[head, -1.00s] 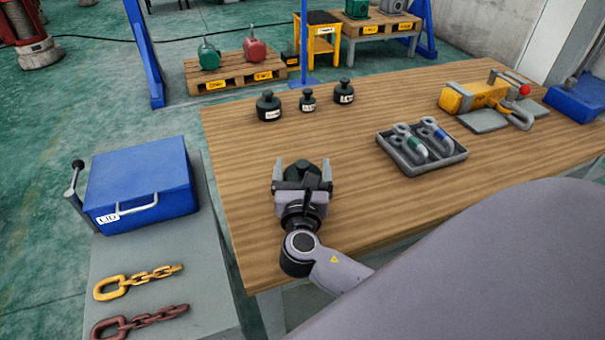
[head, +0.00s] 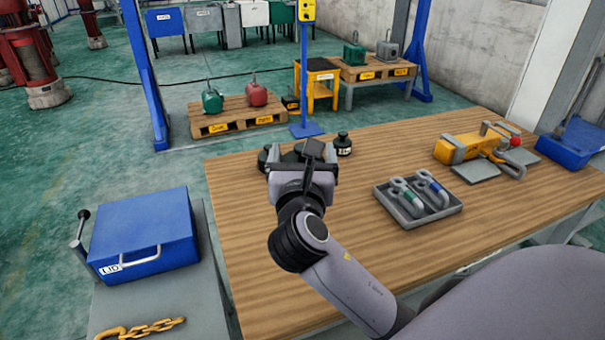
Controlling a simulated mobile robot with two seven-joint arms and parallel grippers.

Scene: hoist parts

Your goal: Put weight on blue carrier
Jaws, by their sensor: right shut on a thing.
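My right gripper (head: 302,160) is over the far left part of the wooden table, shut on a dark weight (head: 288,157) that is mostly hidden by the jaws and wrist. A standing black weight (head: 343,144) with a knob top and white label is just right of the gripper. Another dark weight (head: 264,159) shows partly at the gripper's left. A blue low base (head: 573,152) with a slanting bar stands at the table's right end, cut by the picture edge; I cannot tell if it is the blue carrier. My left gripper is not in view.
A grey tray with shackles (head: 418,203) and a yellow hoist part (head: 467,147) lie on the table (head: 380,250). A blue box (head: 145,235) marked LID and a yellow chain (head: 142,328) are on the grey bench at left. The table's front middle is clear.

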